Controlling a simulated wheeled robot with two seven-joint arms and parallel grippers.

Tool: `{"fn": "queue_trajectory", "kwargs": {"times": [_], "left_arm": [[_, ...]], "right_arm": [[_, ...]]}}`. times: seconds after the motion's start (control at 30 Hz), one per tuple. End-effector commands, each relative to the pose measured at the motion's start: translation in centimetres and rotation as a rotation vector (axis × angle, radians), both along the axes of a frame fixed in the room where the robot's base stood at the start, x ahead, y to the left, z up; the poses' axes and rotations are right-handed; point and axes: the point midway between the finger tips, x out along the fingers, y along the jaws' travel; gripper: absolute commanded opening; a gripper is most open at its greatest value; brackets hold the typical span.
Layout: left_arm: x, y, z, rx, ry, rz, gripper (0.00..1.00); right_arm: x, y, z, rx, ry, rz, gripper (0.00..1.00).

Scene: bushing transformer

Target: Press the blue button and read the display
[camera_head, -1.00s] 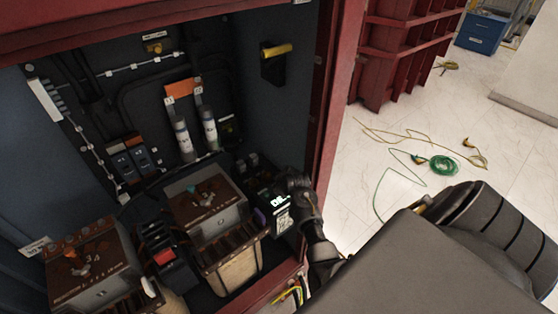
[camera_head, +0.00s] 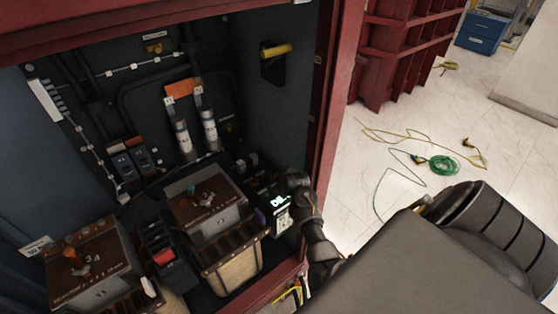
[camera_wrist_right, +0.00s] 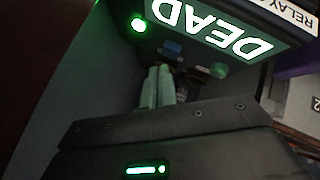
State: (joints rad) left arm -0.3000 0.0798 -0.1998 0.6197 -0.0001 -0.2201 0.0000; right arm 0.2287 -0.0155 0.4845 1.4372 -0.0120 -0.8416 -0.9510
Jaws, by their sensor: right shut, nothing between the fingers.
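The display (camera_wrist_right: 215,25) is a lit panel in the right wrist view and reads "DEAD" in bright letters. In the head view the display (camera_head: 279,201) is small and partly covered by my right arm. A blue button (camera_wrist_right: 172,47) shows below the display in the right wrist view, with a green lamp (camera_wrist_right: 138,24) to its left. My right gripper (camera_wrist_right: 163,72) is shut and empty, its fingertips close to the blue button. I cannot tell if they touch it. My left gripper is not in view.
The display unit sits inside a red-framed cabinet, beside a brown-topped transformer (camera_head: 205,208). A second transformer (camera_head: 92,262) stands at the left. The cabinet's red edge (camera_head: 325,130) is close to my right arm. Cables (camera_head: 440,164) lie on the floor at right.

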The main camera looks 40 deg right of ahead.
Motion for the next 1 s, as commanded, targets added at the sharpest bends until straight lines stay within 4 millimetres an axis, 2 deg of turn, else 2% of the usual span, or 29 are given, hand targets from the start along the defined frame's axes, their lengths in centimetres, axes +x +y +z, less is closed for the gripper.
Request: {"fn": "queue_trajectory", "kwargs": {"times": [1.0], "left_arm": [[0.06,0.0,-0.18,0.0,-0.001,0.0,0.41]], "right_arm": [[-0.01,-0.06,-0.85,0.0,0.0,0.0,0.0]]}}
